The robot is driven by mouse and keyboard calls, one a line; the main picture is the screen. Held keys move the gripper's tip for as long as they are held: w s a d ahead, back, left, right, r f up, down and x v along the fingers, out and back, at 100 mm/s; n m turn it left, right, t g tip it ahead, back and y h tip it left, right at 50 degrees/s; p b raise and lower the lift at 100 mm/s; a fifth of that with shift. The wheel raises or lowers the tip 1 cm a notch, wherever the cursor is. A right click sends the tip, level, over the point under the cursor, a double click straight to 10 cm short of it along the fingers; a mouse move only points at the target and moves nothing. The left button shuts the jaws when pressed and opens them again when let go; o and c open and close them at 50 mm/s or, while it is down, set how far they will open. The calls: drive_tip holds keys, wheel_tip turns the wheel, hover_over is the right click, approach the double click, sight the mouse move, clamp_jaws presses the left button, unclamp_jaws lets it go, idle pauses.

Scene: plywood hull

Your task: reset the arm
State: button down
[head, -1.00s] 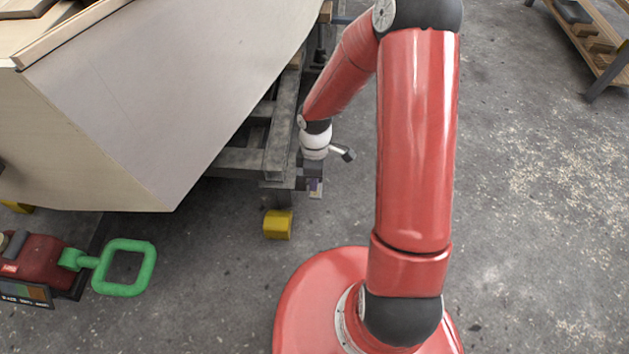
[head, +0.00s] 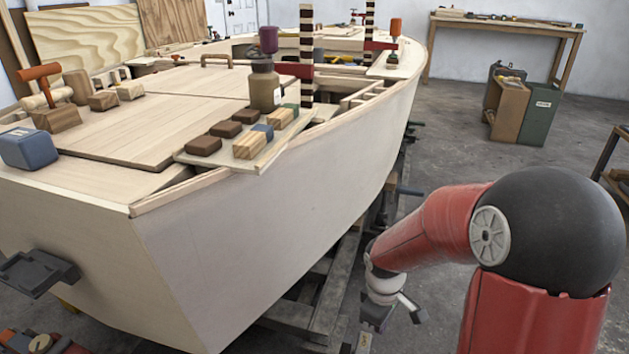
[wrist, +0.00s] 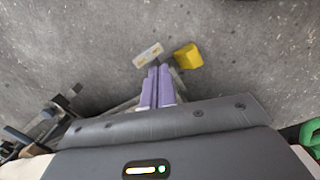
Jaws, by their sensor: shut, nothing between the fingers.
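My gripper shows in the wrist view (wrist: 157,84) as two purple fingers side by side, shut with nothing between them. It points down at the grey concrete floor (wrist: 80,50). In the head view my red arm bends down beside the hull, and its white and dark wrist (head: 385,290) hangs low to the right of the hull side. The fingertips are hard to make out there.
The plywood hull (head: 270,230) fills the left and middle, with blocks, a brown bottle (head: 264,88) and clamps on its deck. A dark steel cradle (head: 310,305) runs under it. A yellow block (wrist: 187,57) lies near the fingers.

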drive_tip(key=s+r+m+t+p, duration=0.2)
drive_tip(key=s+r+m, duration=0.3)
drive_tip(key=r, duration=0.7)
drive_tip(key=s+r+m+t+p, duration=0.2)
drive_tip(key=s+r+m, duration=0.3)
drive_tip(key=s+r, duration=0.5)
wheel_tip(320, 180, up, 3)
drive_tip(key=shift+d+f+t+y, duration=0.1)
drive_tip(key=shift+d+t+y, duration=0.3)
drive_tip(key=shift+t, duration=0.4)
